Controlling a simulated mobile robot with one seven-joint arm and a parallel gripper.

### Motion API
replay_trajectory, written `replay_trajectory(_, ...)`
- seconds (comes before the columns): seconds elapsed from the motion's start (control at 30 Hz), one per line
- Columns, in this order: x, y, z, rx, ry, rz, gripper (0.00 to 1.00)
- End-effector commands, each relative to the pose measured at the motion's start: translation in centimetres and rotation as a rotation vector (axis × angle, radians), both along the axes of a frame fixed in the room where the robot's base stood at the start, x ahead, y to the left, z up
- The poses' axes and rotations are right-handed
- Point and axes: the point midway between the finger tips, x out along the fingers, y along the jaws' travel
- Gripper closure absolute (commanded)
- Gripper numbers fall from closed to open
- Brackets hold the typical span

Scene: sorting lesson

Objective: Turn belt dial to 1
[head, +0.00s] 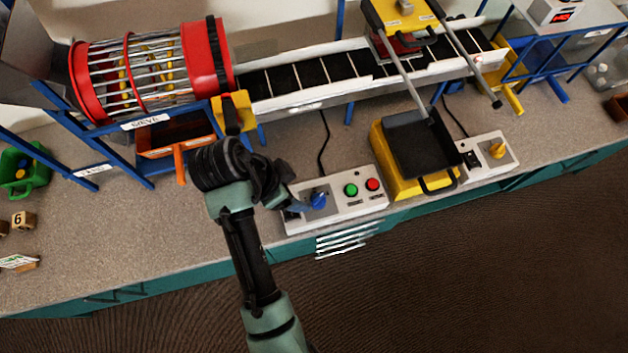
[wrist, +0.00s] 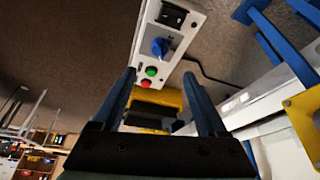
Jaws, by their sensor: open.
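A grey-white control box (head: 350,207) sits on the bench in front of the conveyor. It carries a blue dial (head: 318,200), a green button and a red button. My gripper (head: 294,203) is beside the dial, at the box's left end, and hides that part. In the wrist view the blue dial (wrist: 160,47) lies ahead of my open, empty fingers (wrist: 159,74) and apart from them. The dial's markings and the number it points to are too small to read.
A second box (head: 484,158) with a yellow knob stands right of the yellow bin with a black tray (head: 421,146). The conveyor belt (head: 310,75) and red drum (head: 205,58) are behind. An orange-handled drawer (head: 172,138) is left of my arm.

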Motion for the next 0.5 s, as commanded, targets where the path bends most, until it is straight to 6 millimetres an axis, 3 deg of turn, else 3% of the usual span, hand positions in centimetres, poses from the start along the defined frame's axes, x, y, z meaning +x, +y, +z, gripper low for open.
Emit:
replay_trajectory(0.17, 0.3, -0.7, -2.0, -0.002, 0.005, -0.002, 0.25)
replay_trajectory(0.5, 1.8, -3.0, -8.5, -0.001, 0.003, -0.002, 0.25)
